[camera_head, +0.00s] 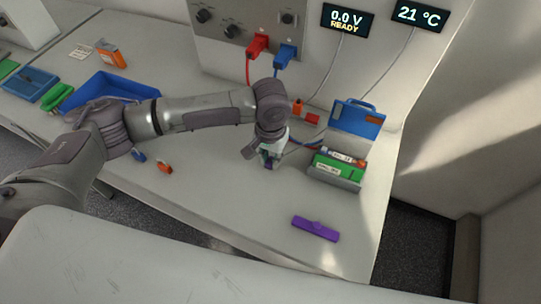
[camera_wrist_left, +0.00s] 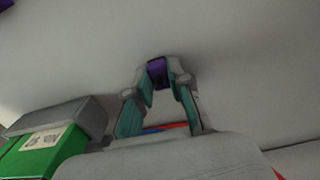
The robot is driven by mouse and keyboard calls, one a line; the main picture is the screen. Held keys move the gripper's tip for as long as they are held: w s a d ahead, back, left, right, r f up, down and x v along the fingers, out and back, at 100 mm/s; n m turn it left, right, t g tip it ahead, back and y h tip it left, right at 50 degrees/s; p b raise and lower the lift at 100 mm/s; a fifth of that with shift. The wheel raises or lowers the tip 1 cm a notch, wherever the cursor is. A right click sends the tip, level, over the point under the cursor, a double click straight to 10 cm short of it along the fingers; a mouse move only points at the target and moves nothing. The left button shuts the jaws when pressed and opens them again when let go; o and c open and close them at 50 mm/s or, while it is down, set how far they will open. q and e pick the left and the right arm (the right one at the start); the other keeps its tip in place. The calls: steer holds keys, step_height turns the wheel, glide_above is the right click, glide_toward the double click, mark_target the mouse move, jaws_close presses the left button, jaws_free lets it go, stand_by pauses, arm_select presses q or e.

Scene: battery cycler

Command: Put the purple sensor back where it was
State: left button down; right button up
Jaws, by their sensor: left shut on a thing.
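My left gripper (camera_head: 270,158) is above the white bench, left of the open battery box. In the left wrist view its fingers are shut on a small dark purple piece (camera_wrist_left: 158,74), which I take to be the purple sensor. Only a bit of it shows between the fingertips, and in the head view it is mostly hidden. A long purple bar (camera_head: 316,228) lies on the bench near the front right, apart from the gripper. My right gripper is in neither view.
The open box with a blue lid (camera_head: 356,119) holds a green battery (camera_head: 338,166). Red (camera_head: 257,45) and blue (camera_head: 287,56) plugs sit in the cycler, with cables behind the gripper. A blue tray (camera_head: 112,85) and orange clip (camera_head: 164,167) are left. The bench front is mostly clear.

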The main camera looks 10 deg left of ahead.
mark_target(271, 161)
arm_select(q)
steer(key=shift+f, duration=0.15)
steer(key=c, duration=1.1)
jaws_free()
steer(key=shift+o, duration=0.2)
step_height(271, 161, up, 12)
steer(key=b, duration=0.1)
steer(key=shift+r+b, duration=0.2)
steer(key=shift+b, duration=0.15)
steer(key=shift+f, duration=0.1)
